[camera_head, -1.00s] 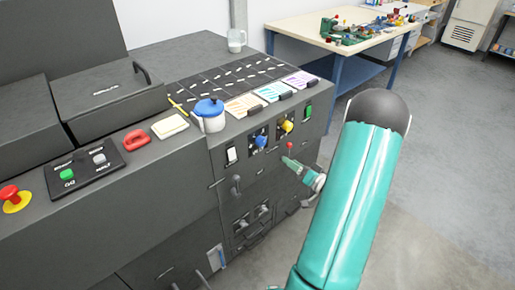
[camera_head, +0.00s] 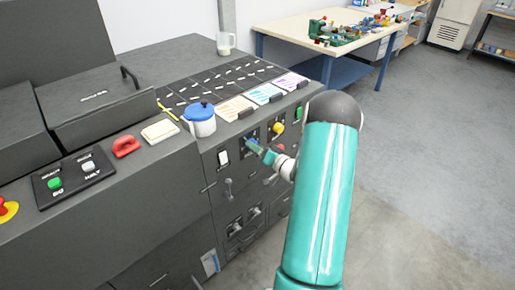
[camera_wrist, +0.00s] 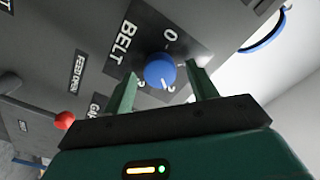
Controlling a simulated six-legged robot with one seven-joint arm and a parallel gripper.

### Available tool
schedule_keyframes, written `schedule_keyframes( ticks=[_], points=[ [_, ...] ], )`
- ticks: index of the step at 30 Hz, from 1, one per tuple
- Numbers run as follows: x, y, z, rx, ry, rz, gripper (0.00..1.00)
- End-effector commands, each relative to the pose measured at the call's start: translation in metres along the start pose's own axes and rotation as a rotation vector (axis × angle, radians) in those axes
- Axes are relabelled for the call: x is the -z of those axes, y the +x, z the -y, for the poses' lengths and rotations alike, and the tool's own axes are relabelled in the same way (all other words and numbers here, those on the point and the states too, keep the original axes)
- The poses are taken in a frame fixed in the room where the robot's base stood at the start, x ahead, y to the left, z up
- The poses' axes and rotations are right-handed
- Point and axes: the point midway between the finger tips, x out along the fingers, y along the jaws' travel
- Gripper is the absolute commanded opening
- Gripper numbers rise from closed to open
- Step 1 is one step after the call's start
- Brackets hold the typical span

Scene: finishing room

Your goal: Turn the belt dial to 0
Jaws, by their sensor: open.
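The blue belt dial (camera_wrist: 160,71) sits on a dark plate (camera_wrist: 128,40) marked BELT, with a 0 above the knob and another numeral below it. I cannot tell for sure which mark the dial points to. My gripper (camera_wrist: 162,70) is open, with one green finger on each side of the dial. I cannot tell whether either finger touches it. In the head view my gripper (camera_head: 262,152) is at the machine's front panel, and the blue dial (camera_head: 251,141) is partly hidden behind it.
In the wrist view a red-balled lever (camera_wrist: 65,120) is left of my gripper. Open floor (camera_head: 410,190) lies right.

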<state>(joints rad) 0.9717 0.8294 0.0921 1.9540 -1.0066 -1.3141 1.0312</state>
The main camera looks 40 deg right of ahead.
Motion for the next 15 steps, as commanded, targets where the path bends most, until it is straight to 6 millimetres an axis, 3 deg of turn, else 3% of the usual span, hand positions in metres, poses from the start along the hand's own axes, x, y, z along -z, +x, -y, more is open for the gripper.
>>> schedule_keyframes(
  ticks=[8, 15],
  points=[
    [0.0, 0.0017, -0.0002, -0.001, 0.0, 0.0, 0.57],
    [0.0001, 0.0014, -0.0003, -0.001, 0.0, 0.0, 0.13]
  ],
)
